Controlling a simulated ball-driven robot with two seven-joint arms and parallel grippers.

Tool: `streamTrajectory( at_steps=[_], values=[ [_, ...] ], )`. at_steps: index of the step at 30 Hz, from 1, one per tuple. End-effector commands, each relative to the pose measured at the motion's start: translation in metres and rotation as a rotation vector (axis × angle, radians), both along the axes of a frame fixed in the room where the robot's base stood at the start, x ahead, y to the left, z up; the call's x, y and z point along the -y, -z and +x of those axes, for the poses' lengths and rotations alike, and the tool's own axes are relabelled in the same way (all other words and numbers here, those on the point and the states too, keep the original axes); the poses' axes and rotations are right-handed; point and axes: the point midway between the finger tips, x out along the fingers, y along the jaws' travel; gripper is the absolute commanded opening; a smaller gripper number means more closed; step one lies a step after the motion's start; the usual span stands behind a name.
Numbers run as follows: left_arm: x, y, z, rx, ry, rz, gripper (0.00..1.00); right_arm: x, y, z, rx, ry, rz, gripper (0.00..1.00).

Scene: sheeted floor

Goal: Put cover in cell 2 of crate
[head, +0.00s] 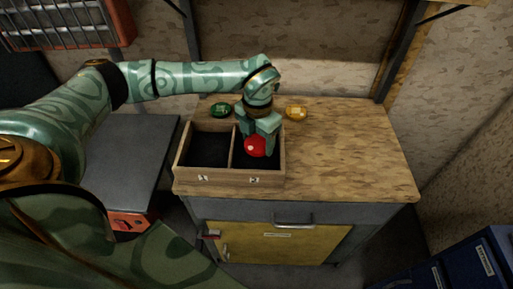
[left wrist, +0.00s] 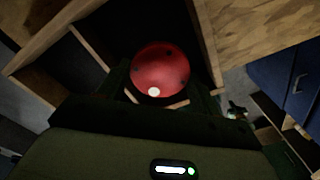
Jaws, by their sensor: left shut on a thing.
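The cover is probably the round red piece (head: 255,146) with small dark holes, also seen in the left wrist view (left wrist: 160,70). My left gripper (head: 257,138) is shut on it, pointing down over cell 2, the right compartment of the wooden crate (head: 230,178). In the head view the red piece appears within the outline of that compartment; whether it touches the floor of the cell I cannot tell. Cell 1, on the left, looks dark and empty. My right gripper is not in view.
The crate stands at the left end of a wooden-topped bench (head: 345,150). A green round piece (head: 221,110) lies behind the crate and a yellow one (head: 296,112) lies behind it to the right. The bench top to the right is clear. A blue cabinet (head: 465,265) stands at lower right.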

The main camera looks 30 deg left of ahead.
Motion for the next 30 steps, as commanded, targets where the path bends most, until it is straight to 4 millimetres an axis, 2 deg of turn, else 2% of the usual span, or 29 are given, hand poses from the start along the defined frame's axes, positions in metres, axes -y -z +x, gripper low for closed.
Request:
streamTrajectory(
  at_steps=[7, 12, 23, 24, 25, 26, 30],
  values=[
    [-0.011, 0.018, 0.009, 0.0, -0.002, 0.0, 0.3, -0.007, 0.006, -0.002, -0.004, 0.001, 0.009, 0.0],
    [-0.011, 0.047, 0.008, -0.003, 0.0, -0.002, 0.3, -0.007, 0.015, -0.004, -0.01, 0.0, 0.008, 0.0],
    [-0.011, 0.049, 0.009, 0.0, -0.001, 0.0, 0.3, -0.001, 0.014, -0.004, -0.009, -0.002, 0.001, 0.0],
    [-0.011, 0.05, 0.009, 0.0, -0.001, 0.0, 0.7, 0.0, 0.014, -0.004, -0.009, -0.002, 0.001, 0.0],
    [-0.011, 0.05, 0.009, 0.0, -0.001, 0.0, 0.78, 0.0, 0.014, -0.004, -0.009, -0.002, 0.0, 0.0],
    [-0.011, 0.05, 0.009, 0.0, -0.001, 0.0, 0.86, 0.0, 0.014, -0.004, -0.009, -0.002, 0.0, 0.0],
    [-0.011, 0.05, 0.008, 0.0, -0.001, 0.0, 0.86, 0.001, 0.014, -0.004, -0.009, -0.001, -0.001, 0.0]
  ],
)
